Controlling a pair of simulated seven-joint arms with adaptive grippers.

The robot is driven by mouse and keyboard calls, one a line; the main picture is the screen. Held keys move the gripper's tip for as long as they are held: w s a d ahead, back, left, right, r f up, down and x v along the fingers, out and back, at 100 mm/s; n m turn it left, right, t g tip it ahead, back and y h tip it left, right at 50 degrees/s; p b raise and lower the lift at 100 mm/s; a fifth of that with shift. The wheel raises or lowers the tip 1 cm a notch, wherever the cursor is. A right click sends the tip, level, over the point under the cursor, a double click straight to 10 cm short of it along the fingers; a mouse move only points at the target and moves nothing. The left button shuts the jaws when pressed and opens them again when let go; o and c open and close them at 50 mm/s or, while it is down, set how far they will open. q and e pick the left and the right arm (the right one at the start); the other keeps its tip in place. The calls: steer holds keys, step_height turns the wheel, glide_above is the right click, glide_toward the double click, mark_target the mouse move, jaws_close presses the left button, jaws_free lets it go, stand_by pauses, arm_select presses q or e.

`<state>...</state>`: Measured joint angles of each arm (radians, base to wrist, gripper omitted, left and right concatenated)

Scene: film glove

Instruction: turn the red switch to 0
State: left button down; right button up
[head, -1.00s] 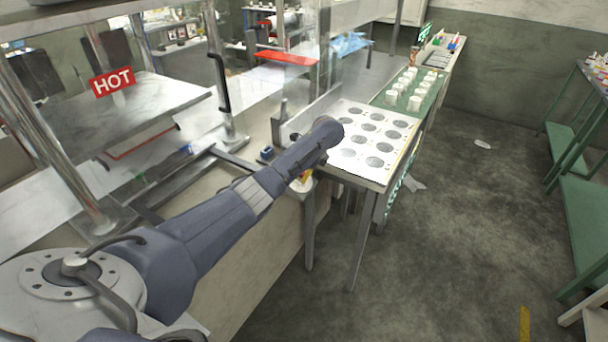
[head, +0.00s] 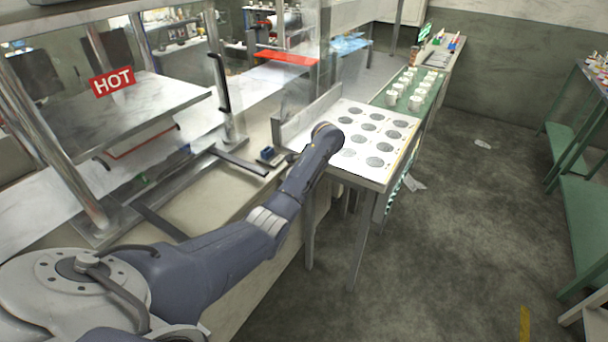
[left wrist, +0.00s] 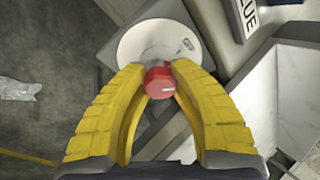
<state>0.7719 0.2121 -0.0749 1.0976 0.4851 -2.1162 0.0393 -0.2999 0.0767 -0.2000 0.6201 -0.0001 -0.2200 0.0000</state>
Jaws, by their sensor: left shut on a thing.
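The red switch (left wrist: 159,82) is a round knob with a short white line on its face. It sits in front of a white round plate (left wrist: 135,45) that bears a small dark-outlined label at its upper right. In the left wrist view my left gripper (left wrist: 158,70) has its two yellow fingers on either side of the red switch, shut on it. In the head view my left arm hides the gripper and the switch. My right gripper is in neither view.
A white table with round grey discs (head: 388,176) stands beyond my arm. Behind it is a green tray (head: 433,98) with several white cups. The floor at right is mostly open.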

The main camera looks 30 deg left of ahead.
arm_select(q)
steer(key=n, duration=0.5)
steer(key=shift+y, duration=0.3)
steer(key=shift+n, duration=0.4)
steer(key=c, duration=1)
jaws_free()
steer(key=v, duration=1.2)
steer(key=shift+s+d+f, duration=0.1)
steer(key=shift+d, duration=0.05)
